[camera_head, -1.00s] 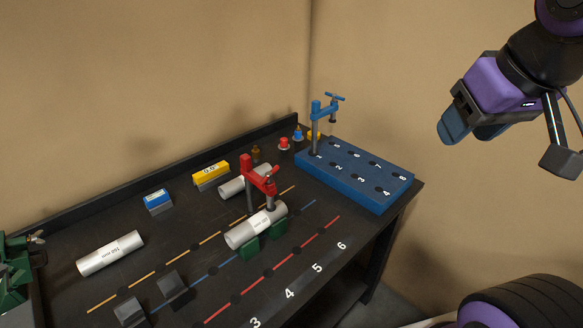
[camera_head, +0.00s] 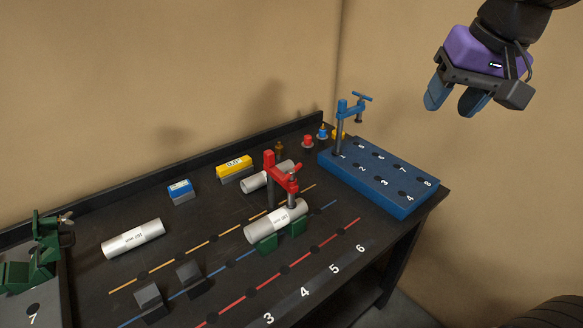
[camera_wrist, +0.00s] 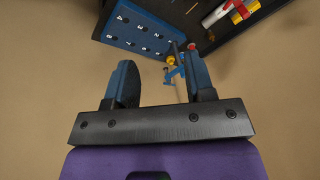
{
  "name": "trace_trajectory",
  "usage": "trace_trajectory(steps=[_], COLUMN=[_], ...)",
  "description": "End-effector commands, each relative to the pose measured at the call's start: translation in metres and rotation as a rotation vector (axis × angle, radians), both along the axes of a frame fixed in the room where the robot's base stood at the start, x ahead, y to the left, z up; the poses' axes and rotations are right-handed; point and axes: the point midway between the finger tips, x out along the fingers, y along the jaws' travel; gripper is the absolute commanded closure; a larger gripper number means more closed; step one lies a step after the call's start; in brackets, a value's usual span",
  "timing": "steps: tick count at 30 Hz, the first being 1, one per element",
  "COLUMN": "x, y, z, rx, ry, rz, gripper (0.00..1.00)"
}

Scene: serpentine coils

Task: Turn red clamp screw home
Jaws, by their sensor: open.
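The red clamp (camera_head: 281,176) stands on the dark workbench in the head view, its arm reaching over a silver cylinder (camera_head: 276,222). Its screw (camera_head: 292,184) points down onto the cylinder, with a small cross handle at the top; I cannot tell how tightly it presses. The cylinder rests on green blocks (camera_head: 279,238). The red clamp also shows in the wrist view (camera_wrist: 241,11), at the top right. My gripper (camera_head: 451,106) is open and empty, high in the air to the right of the clamp, beyond the bench's right side. Its two fingers frame the wrist view (camera_wrist: 160,85).
A blue numbered block (camera_head: 378,183) carries a blue clamp (camera_head: 347,122) at the bench's right end. Other silver cylinders (camera_head: 133,239), dark blocks (camera_head: 190,277), a yellow box (camera_head: 234,166) and a blue box (camera_head: 180,190) lie on the bench. Green hardware (camera_head: 47,240) is at left.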

Motion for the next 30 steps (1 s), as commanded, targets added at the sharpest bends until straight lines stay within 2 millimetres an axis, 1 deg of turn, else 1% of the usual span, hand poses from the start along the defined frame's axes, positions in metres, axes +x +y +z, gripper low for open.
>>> trace_trajectory(steps=[1, 3, 7, 11, 14, 18, 21, 24, 27, 30], x=[0.015, 0.033, 0.066, 0.096, 0.117, 0.143, 0.157, 0.167, 0.173, 0.176], y=[0.01, 0.022, 0.048, 0.078, 0.103, 0.141, 0.169, 0.193, 0.21, 0.22], z=[-0.003, -0.007, -0.019, -0.035, -0.05, -0.076, -0.097, -0.114, -0.128, -0.136], rx=[0.01, 0.024, 0.036, 0.036, 0.027, 0.003, -0.02, -0.041, -0.058, -0.068], ry=[0.029, 0.062, 0.122, 0.178, 0.217, 0.264, 0.29, 0.306, 0.316, 0.32], rz=[-0.005, -0.025, -0.063, -0.103, -0.135, -0.181, -0.212, -0.238, -0.258, -0.27], gripper=[0.51, 0.51, 0.51, 0.51, 0.51, 0.51, 0.51, 0.51, 0.51, 0.51])
